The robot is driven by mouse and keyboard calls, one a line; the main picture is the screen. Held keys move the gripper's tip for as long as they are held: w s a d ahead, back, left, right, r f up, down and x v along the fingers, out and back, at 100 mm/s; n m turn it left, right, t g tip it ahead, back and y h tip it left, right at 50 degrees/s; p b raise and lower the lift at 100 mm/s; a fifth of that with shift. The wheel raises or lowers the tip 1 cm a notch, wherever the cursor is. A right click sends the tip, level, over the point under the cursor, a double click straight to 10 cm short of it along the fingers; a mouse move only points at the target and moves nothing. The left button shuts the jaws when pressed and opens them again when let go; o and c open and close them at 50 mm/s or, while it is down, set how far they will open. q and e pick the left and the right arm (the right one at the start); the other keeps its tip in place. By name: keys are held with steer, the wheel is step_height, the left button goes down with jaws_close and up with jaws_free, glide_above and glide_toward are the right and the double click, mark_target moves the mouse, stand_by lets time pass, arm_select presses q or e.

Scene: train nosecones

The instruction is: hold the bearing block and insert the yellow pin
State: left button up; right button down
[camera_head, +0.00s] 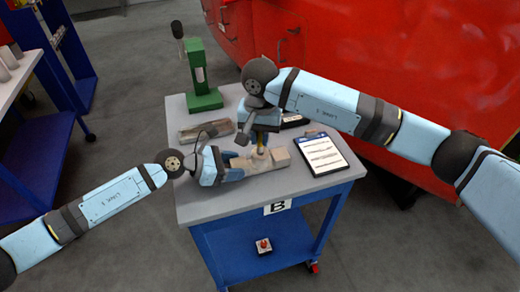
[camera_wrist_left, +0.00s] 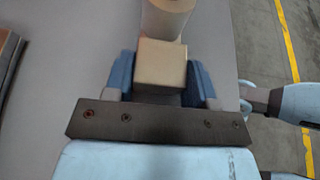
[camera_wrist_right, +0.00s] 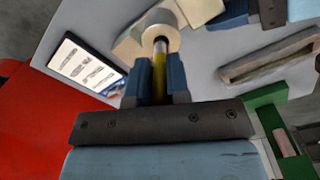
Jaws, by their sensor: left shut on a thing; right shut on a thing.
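The beige bearing block (camera_head: 270,164) lies on the grey cart top, with a raised round boss in its middle. My left gripper (camera_head: 232,168) is shut on the block's left end; the left wrist view shows that end (camera_wrist_left: 161,66) between the blue fingers (camera_wrist_left: 160,80). My right gripper (camera_head: 262,137) is above the boss, shut on the yellow pin (camera_wrist_right: 159,68). In the right wrist view the pin's far end meets the opening of the boss (camera_wrist_right: 158,30). How deep it sits is hidden. The pin also shows faintly in the head view (camera_head: 261,149).
A clipboard (camera_head: 322,154) lies right of the block. A shallow tray (camera_head: 206,131) and a green stand (camera_head: 205,100) are at the back left of the cart top (camera_head: 205,208). A dark item partly shows behind my right gripper. A red machine (camera_head: 420,60) stands behind.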

mark_target(260, 152)
step_height(260, 152, down, 4)
steer(key=shift+f, duration=0.2)
arm_select(q)
steer(key=shift+r, duration=0.1)
arm_select(e)
steer(key=shift+s+f, duration=0.1)
